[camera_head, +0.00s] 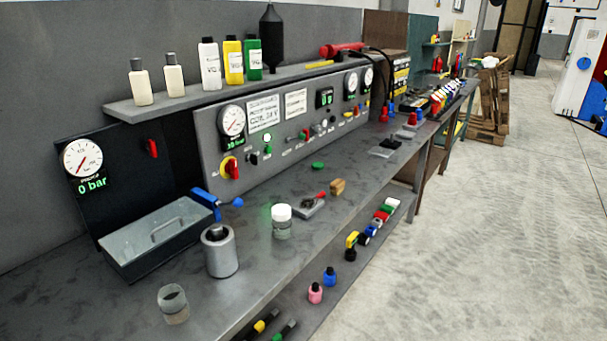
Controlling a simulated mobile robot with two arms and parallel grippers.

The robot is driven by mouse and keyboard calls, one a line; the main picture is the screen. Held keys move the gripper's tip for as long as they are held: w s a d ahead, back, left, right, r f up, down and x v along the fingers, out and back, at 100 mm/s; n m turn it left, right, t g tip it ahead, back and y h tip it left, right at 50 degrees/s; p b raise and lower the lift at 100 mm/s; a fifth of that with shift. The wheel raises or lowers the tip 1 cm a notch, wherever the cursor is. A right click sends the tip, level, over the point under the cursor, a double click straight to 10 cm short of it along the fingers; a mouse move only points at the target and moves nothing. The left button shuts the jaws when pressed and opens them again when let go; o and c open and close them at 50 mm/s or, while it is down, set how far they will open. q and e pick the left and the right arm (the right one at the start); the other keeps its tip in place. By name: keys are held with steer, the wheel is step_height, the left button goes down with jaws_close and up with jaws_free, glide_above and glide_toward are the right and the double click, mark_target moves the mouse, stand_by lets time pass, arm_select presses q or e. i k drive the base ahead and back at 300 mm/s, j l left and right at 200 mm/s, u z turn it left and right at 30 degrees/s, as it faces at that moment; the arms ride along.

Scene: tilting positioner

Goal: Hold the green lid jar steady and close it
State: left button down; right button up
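A small green lid-like disc (318,166) lies flat on the grey workbench, toward the panel. An open glass jar (174,306) with no lid stands upright near the front left of the bench. I cannot tell from this view which jar the green disc belongs to. Neither of my grippers is in view.
A small grey device (310,207) and a wooden block (338,187) lie right of the white-lidded jar. Bottles stand on the shelf (190,99).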

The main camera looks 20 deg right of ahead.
mark_target(172, 298)
steer(key=i+l+u, duration=0.15)
steer(key=i+l, duration=0.15)
steer(key=l, duration=0.3)
steer(key=i+l+u, duration=0.15)
steer(key=l, duration=0.5)
steer(key=i+l+u, duration=0.2)
steer(key=i+l, duration=0.15)
steer(key=l, duration=0.35)
steer(key=i+l+u, duration=0.15)
steer(key=l, duration=0.55)
steer(key=i+l+u, duration=0.15)
steer(key=l, duration=0.6)
steer(key=i+l+u, duration=0.15)
steer(key=l, duration=0.6)
steer(key=l+u, duration=0.15)
steer(key=l, duration=0.6)
